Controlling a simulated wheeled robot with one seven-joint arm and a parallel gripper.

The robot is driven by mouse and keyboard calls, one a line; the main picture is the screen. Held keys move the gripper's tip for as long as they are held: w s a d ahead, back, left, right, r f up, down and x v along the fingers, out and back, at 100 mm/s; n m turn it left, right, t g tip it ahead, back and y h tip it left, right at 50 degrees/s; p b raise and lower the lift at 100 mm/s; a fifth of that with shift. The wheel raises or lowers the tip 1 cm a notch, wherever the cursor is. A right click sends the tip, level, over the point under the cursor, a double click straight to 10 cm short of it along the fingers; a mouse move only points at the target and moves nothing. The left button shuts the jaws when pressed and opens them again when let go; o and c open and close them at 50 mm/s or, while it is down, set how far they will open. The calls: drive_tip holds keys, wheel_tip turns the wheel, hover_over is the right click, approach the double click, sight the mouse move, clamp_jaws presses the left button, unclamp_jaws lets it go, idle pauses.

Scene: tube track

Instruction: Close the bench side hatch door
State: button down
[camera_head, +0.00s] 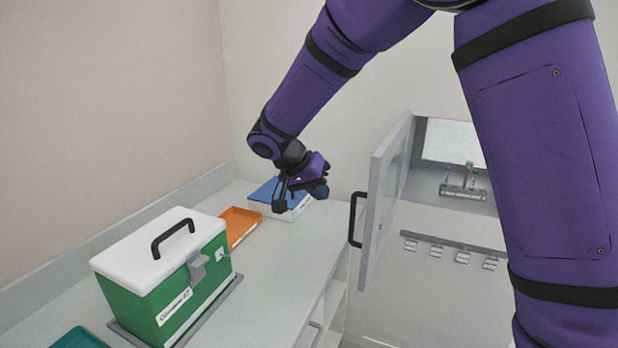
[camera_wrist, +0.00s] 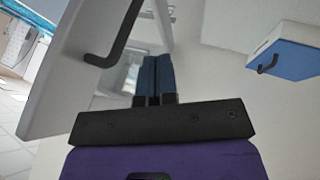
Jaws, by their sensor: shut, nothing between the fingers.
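The hatch door (camera_head: 384,200) is a pale grey panel that stands open, swung out from the hatch opening at the right of the head view. A black bar handle (camera_head: 355,220) is on its left face. In the wrist view the door (camera_wrist: 75,70) fills the upper left, with its black handle (camera_wrist: 118,42) showing. My gripper (camera_head: 318,191) is left of the door, above the bench, and apart from the handle. In the wrist view my gripper (camera_wrist: 152,75) has its blue-grey fingers together, with nothing between them.
A green case (camera_head: 165,270) with a white lid stands on the bench (camera_head: 275,270). Behind it are an orange tray (camera_head: 240,222) and a blue-lidded white box (camera_head: 264,190). Inside the hatch are a small rack (camera_head: 464,190) and a row of clips (camera_head: 450,248).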

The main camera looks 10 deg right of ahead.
drive_tip(key=shift+s+d+f, duration=0.2)
drive_tip(key=shift+s+d, duration=0.1)
drive_tip(key=shift+d, duration=0.45)
drive_tip(key=shift+s+d+f, duration=0.15)
drive_tip(key=shift+s+d, duration=0.1)
drive_tip(key=shift+d, duration=0.5)
drive_tip(key=shift+s+d+f, duration=0.2)
drive_tip(key=shift+s+d, duration=0.1)
drive_tip(key=shift+d, duration=0.45)
drive_tip(key=shift+s, duration=0.1)
